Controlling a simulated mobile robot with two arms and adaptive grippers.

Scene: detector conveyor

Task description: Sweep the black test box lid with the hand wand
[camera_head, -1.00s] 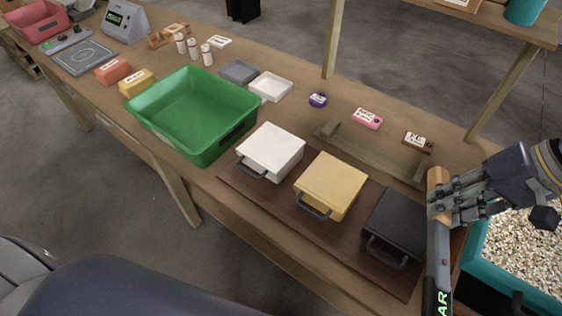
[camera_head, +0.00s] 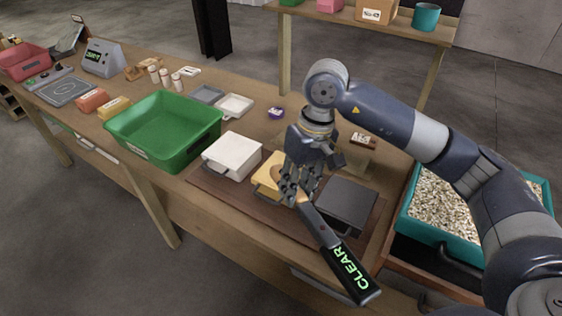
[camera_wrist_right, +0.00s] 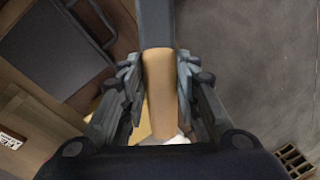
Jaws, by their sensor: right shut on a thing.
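The black test box (camera_head: 347,203) sits at the right end of a dark brown mat (camera_head: 245,205); its lid looks closed. My right gripper (camera_head: 299,190) is shut on the tan handle of the hand wand (camera_head: 325,236), over the yellow box (camera_head: 267,178). The wand slants down to the right, past the front left side of the black box, and its dark end shows "CLEAR" in green. In the right wrist view the wand's handle (camera_wrist_right: 159,85) is between the fingers (camera_wrist_right: 158,90), and the black box (camera_wrist_right: 55,45) is at upper left. My left gripper is not in view.
A white box (camera_head: 232,153) is left of the yellow one, beside a green tub (camera_head: 168,148). A teal bin of pale granules (camera_head: 445,205) stands right of the table. Small tagged items, including a purple one (camera_head: 276,113), lie behind the boxes.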

